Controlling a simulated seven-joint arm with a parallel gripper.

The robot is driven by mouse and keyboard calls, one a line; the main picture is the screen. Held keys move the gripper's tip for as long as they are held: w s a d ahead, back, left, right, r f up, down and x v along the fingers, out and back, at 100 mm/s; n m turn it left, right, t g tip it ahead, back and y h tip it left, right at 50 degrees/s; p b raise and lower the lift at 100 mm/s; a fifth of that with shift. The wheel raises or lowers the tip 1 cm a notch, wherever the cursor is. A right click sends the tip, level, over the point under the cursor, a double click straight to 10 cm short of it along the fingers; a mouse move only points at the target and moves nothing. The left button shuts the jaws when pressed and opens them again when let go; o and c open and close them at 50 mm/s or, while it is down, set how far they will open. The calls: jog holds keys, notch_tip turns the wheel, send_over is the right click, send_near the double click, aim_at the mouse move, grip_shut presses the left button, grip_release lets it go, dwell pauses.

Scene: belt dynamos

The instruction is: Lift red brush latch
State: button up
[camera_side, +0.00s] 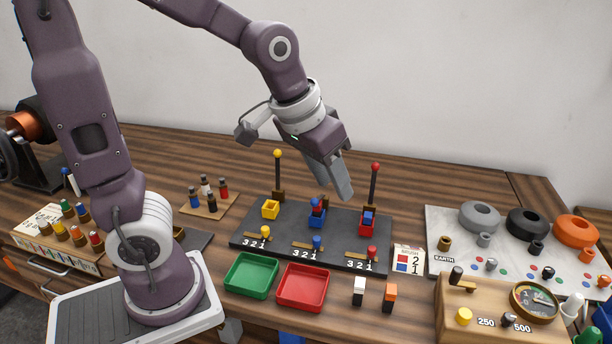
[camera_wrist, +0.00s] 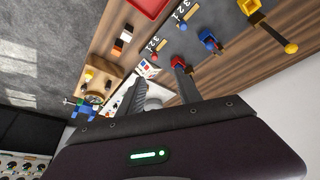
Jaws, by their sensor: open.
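The red latch is a dark upright rod with a red knob (camera_side: 375,167), standing behind the red brush holder (camera_side: 367,229) at the right of the dark board. A blue block (camera_side: 368,217) sits in that holder. My gripper (camera_side: 343,192) hangs tilted above the board, just left of the red latch in the side view. Its jaws are open and nothing shows between them. In the wrist view my gripper (camera_wrist: 160,72) has its right finger close to the red holder (camera_wrist: 178,62) in the picture. The red knob cannot be made out there.
Left along the dark board (camera_side: 262,240) stand a middle holder (camera_side: 317,209) and a yellow holder (camera_side: 270,209) with its upright yellow-knobbed rod (camera_side: 277,154). Green (camera_side: 251,275) and red (camera_side: 302,287) trays lie in front. A wooden meter box (camera_side: 480,312) stands front right.

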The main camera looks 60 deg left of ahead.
jog(key=shift+m, duration=0.3)
jog(key=s, duration=0.1)
jog(key=s+r, duration=0.1)
jog(key=s, duration=0.1)
jog(key=s+r, duration=0.1)
jog(key=s, duration=0.1)
jog(key=shift+s+d+r, duration=0.1)
jog(key=shift+d+r, duration=0.1)
jog(key=shift+d, duration=0.2)
jog(key=s, duration=0.9)
jog(key=shift+s+d+r+m+t, duration=0.2)
jog(key=shift+d+r+m+t, duration=0.15)
jog(key=shift+d+m+t, duration=0.1)
